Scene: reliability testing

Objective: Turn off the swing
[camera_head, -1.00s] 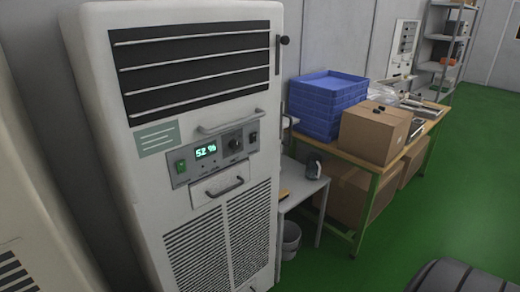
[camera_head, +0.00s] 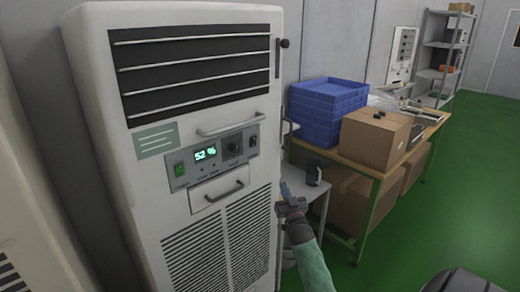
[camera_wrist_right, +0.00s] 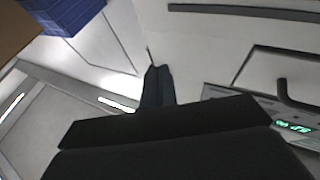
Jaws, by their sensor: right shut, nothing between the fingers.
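A tall white cabinet unit (camera_head: 200,100) has a grey control panel (camera_head: 215,157) on its front. The panel carries a green rocker switch (camera_head: 180,169), a lit display (camera_head: 205,153) reading 52 %, a dark knob (camera_head: 235,147) and a dark switch (camera_head: 253,142) at its right end. The labels are too small to read, so I cannot tell which control is the swing. My right gripper (camera_head: 286,188) is shut and empty, right of the cabinet and below the panel, apart from it. The wrist view shows its fingers (camera_wrist_right: 157,85) left of the panel's lit display (camera_wrist_right: 293,126). My left gripper is out of view.
Handles (camera_head: 230,125) stick out above and below the panel. A small white table (camera_head: 318,196), blue stacked crates (camera_head: 327,110) and a cardboard box (camera_head: 374,135) on a workbench stand to the right. Green floor (camera_head: 470,170) lies open beyond.

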